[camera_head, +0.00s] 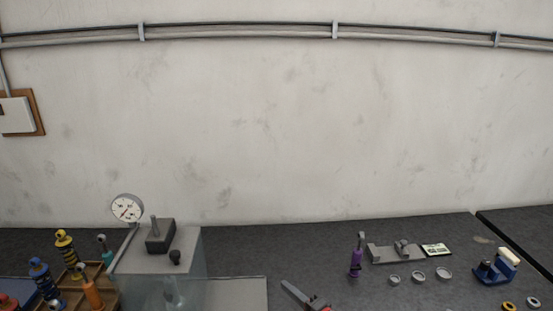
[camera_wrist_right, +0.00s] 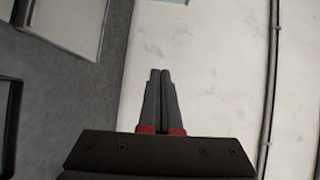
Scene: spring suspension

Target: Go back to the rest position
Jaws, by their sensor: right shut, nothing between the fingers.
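My right gripper (camera_head: 285,284) shows at the bottom middle of the head view, with grey fingers and red at their base. In the wrist view my right gripper (camera_wrist_right: 160,72) is shut, its two fingers side by side with nothing between them. It points toward the pale wall and touches nothing that I can see. My left gripper is not in view.
A clear box (camera_head: 200,262) with a dial gauge (camera_head: 127,208) and a rack of coloured shock absorbers (camera_head: 65,245) stand at left. A purple shock absorber (camera_head: 356,262), grey rings (camera_head: 418,277) and a blue vise (camera_head: 488,272) are at right. The wall (camera_head: 270,130) lies behind the dark bench.

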